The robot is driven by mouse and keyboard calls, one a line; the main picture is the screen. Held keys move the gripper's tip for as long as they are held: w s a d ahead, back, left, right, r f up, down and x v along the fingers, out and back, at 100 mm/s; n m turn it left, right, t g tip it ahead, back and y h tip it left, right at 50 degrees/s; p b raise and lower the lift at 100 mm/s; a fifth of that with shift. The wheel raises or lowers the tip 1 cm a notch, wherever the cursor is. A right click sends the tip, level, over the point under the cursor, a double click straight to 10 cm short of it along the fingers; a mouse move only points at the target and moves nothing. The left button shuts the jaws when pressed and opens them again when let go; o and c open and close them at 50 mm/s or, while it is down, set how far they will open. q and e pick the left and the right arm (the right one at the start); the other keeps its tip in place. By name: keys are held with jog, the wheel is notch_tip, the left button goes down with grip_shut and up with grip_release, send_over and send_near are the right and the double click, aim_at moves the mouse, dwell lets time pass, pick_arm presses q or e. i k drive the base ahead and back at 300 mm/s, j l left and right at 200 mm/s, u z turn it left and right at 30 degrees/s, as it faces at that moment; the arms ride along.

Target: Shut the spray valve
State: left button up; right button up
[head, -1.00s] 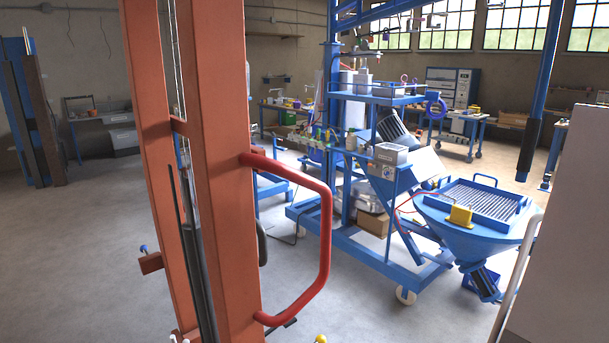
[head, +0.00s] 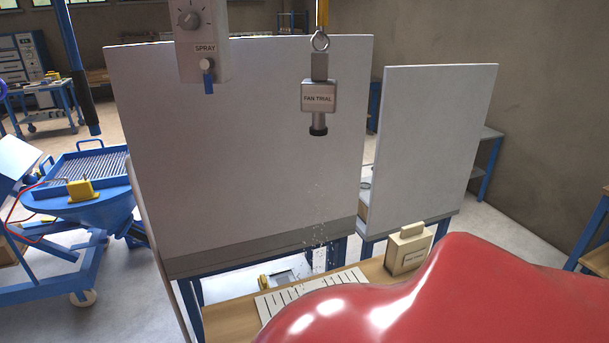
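The spray valve (head: 207,76) is a small blue lever under a SPRAY label, on the lower part of a grey control box (head: 203,45). Its lever points down. To its right hangs a grey spray nozzle (head: 319,96) labelled FAN TRIAL, with a dark tip. Fine pale droplets (head: 318,225) show in the air below the nozzle, above the bench. Neither of my grippers is in view.
A white panel (head: 235,150) stands behind the valve, with a second panel (head: 430,145) to the right. A wooden bench holds a slotted white plate (head: 290,298) and a beige box (head: 408,248). A large glossy red shape close to the camera hides the lower right.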

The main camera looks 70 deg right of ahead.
aim_at(206, 63)
jog(key=z, duration=1.75)
